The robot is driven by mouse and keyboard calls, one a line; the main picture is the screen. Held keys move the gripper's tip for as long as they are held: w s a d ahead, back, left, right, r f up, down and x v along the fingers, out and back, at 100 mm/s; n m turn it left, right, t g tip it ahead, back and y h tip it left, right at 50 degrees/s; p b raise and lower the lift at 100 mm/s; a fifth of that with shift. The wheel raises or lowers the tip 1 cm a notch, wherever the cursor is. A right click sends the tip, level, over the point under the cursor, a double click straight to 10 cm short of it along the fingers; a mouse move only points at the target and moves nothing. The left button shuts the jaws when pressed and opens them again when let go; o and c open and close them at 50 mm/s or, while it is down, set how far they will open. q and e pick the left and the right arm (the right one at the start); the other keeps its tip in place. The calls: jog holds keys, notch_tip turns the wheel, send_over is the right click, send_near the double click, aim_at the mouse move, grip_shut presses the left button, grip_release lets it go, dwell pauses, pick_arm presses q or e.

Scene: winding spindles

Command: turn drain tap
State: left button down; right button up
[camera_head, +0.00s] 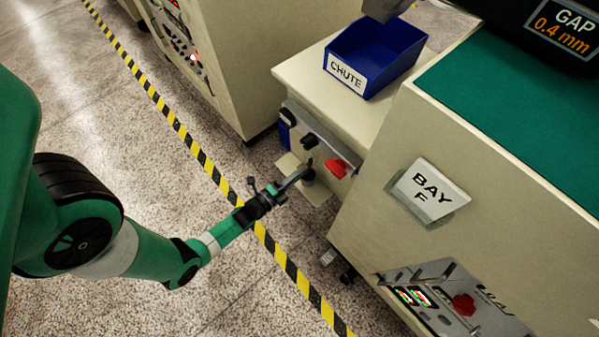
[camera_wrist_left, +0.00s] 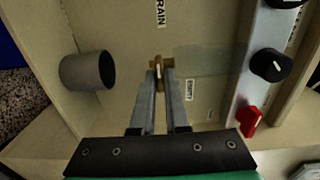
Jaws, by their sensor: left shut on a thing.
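The drain tap (camera_wrist_left: 160,66) is a small brass-coloured handle on a beige panel, seen in the left wrist view below a label ending in RAIN (camera_wrist_left: 161,12). My left gripper (camera_wrist_left: 160,76) is shut on this handle, one grey finger on each side of it. In the head view my left gripper (camera_head: 297,177) reaches the low front of the beige cabinet under the blue bin, and the tap is hidden there by the fingers. A second small label (camera_wrist_left: 190,90) sits right of the fingers. My right gripper is not in view.
A dark grey cylinder (camera_wrist_left: 88,71) sticks out left of the tap. A strip with a black knob (camera_wrist_left: 271,65) and a red knob (camera_wrist_left: 250,122) is at the right. A blue CHUTE bin (camera_head: 376,55) stands above. The BAY F cabinet (camera_head: 385,160) is close at the right.

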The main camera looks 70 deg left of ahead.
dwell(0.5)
pick_arm(q)
jog(key=c, duration=0.9)
grip_release()
jog(key=shift+s, duration=0.1)
jog(key=shift+p+v, duration=1.6)
jog(key=shift+v, duration=4.15)
